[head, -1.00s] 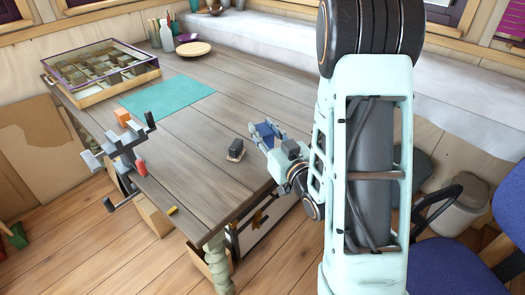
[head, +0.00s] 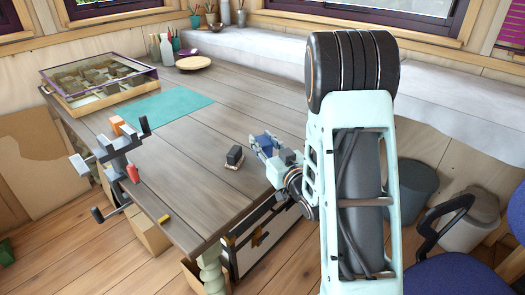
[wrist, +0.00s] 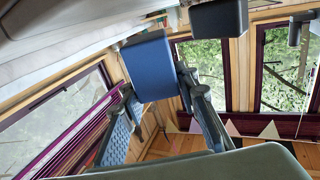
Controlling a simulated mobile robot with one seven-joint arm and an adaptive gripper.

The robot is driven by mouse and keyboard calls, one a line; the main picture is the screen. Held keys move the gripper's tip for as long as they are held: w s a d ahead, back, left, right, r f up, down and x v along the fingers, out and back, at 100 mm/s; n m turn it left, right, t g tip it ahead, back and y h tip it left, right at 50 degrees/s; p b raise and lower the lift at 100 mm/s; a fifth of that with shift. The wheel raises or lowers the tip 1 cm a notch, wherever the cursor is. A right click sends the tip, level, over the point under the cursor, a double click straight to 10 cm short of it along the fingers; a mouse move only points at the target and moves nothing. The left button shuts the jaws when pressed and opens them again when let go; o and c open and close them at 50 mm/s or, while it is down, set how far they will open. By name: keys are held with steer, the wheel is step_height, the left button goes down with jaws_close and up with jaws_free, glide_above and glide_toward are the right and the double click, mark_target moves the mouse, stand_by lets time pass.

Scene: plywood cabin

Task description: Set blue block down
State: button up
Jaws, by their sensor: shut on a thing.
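My gripper (head: 262,146) is at the right part of the wooden table (head: 185,150), seen small in the head view. It is shut on a blue block (head: 266,140), which is partly hidden by the fingers there. In the wrist view the blue block (wrist: 150,66) sits tilted between the two finger ends of my gripper (wrist: 158,98). I cannot tell whether the block touches the tabletop or hangs just above it.
A dark block on a pale base (head: 234,157) stands just left of my gripper. A teal mat (head: 165,107), a glass-lidded case (head: 100,82) and a vise (head: 118,150) lie further left. The tabletop between is clear.

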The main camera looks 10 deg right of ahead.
steer(key=shift+s+f+b, duration=0.1)
steer(key=shift+f+b, duration=0.2)
steer(key=shift+f, duration=0.85)
steer(key=shift+f, duration=0.2)
steer(key=o, duration=1.2)
steer(key=shift+r, duration=0.15)
